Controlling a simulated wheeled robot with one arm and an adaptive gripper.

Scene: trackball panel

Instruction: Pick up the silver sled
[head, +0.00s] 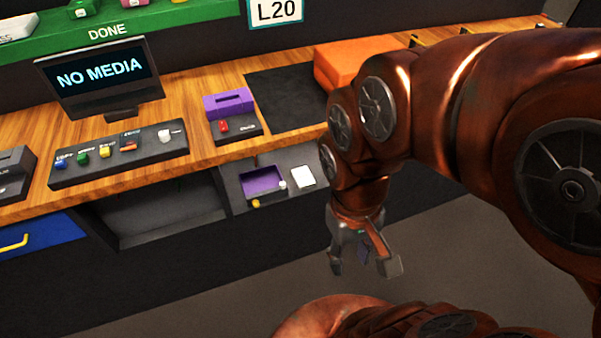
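My gripper (363,266) hangs in front of the counter, at the middle right of the head view. Its fingers point down, are spread apart and have nothing visible between them. I cannot pick out a silver sled with certainty in this view. My arm covers part of the counter on the right. In the lower recess, left of my gripper, there is a purple tray (262,181) with a small whitish ball (283,185), a yellow knob (256,204) and a white card (303,176) near it.
The wooden counter (200,98) carries a "NO MEDIA" screen (100,75), a button panel (118,155), a purple block (229,103) on a black base, a black mat (285,98) and an orange box (355,62). The floor (230,305) below my gripper looks clear.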

